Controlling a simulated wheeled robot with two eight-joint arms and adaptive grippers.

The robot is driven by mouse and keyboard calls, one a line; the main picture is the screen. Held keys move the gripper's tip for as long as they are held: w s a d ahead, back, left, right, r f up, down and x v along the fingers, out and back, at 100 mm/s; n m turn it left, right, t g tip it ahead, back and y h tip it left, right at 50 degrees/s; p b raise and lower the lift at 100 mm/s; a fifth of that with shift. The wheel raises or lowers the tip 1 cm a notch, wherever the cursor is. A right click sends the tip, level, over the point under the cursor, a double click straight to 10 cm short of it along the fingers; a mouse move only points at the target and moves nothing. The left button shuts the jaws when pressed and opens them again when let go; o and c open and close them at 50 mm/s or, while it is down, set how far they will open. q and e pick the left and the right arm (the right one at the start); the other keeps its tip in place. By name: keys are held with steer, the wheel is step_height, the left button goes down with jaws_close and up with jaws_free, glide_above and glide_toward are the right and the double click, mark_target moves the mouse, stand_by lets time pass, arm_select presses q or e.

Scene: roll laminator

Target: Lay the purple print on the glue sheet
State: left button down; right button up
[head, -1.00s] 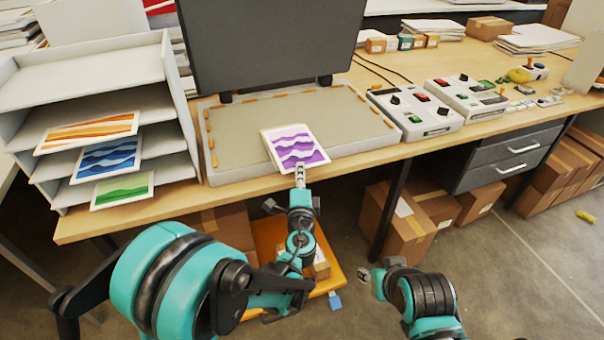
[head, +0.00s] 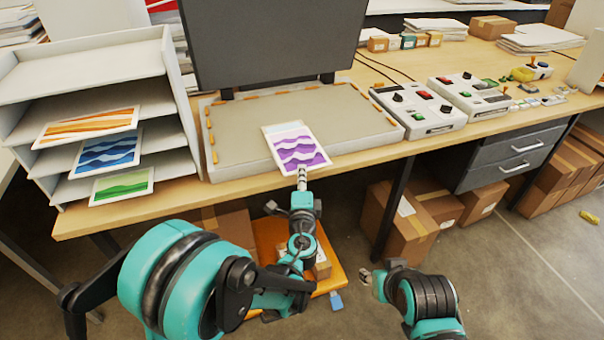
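The purple print (head: 298,148) has a white border and purple wave bands. It is over the front middle of the grey flat bed (head: 235,140), tilted a little, its near edge close to the bed's front edge. My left gripper (head: 302,180) is at the print's near edge and looks shut on it; the fingertips are small here. I cannot tell whether the print touches the bed. No separate glue sheet can be made out; the print may cover it. My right gripper (head: 370,284) is low, away from the table, and its fingers are too small to read.
A white rack (head: 185,110) at the left holds orange (head: 90,126), blue (head: 108,150) and green (head: 122,186) prints. A dark panel (head: 270,40) stands behind the bed. Control boxes (head: 420,108) stand to its right. Cartons (head: 395,225) are under the table.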

arm_select(q)
steer(key=shift+f, duration=0.1)
steer(key=c, duration=1.6)
jaws_free()
steer(key=shift+c, duration=0.2)
steer(key=s, duration=1.2)
steer(key=shift+a, duration=0.15)
